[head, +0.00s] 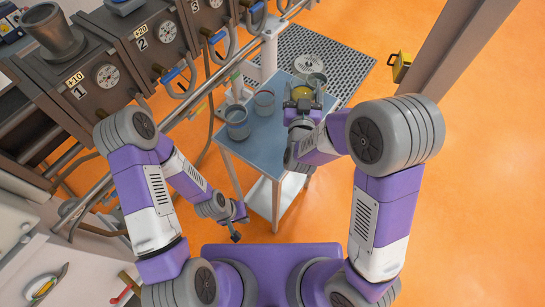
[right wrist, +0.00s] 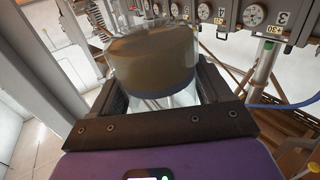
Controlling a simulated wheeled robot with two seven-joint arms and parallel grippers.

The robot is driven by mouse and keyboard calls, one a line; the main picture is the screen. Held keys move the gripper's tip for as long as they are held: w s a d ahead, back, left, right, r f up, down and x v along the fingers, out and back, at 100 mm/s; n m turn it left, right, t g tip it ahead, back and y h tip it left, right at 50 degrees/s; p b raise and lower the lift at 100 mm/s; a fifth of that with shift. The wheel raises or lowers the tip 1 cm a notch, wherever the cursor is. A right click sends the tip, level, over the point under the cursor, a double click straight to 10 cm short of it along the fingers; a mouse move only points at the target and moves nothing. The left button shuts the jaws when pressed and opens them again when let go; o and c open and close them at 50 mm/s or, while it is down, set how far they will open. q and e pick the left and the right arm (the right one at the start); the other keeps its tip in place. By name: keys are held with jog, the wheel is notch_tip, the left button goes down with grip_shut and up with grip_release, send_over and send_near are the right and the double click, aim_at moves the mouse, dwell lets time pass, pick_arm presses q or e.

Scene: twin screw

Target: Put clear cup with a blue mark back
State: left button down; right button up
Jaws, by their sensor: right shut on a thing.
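My right gripper (head: 302,97) is shut on a clear cup (head: 301,92) with yellowish-brown contents, over the far part of the small blue-topped table (head: 262,148). In the right wrist view this cup (right wrist: 152,58) stands between the two fingers, with a dark bluish band low on its side. I cannot tell whether the cup touches the tabletop.
Another clear container (head: 317,80) and a round pale disc (head: 308,63) are near the far end of the table. Machines with numbered dials (head: 108,76) and hoses line the left. A dark grating (head: 325,52) lies behind. Orange floor (head: 480,200) is open at right.

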jog(key=s+a+f+m+h+b, duration=0.2)
jog(key=s+a+f+b, duration=0.2)
jog(key=s+a+b, duration=0.4)
jog(key=shift+g+h, duration=0.3)
jog(key=shift+h, duration=0.1)
jog(key=f+b, duration=0.1)
jog(key=f, duration=0.2)
jog(key=f+b, duration=0.1)
jog(key=f, duration=0.2)
jog(key=a+f+b, duration=0.1)
jog(key=f, duration=0.2)
jog(key=shift+s+f+b, duration=0.25)
jog(key=shift+b, duration=0.15)
jog(key=shift+d, duration=0.1)
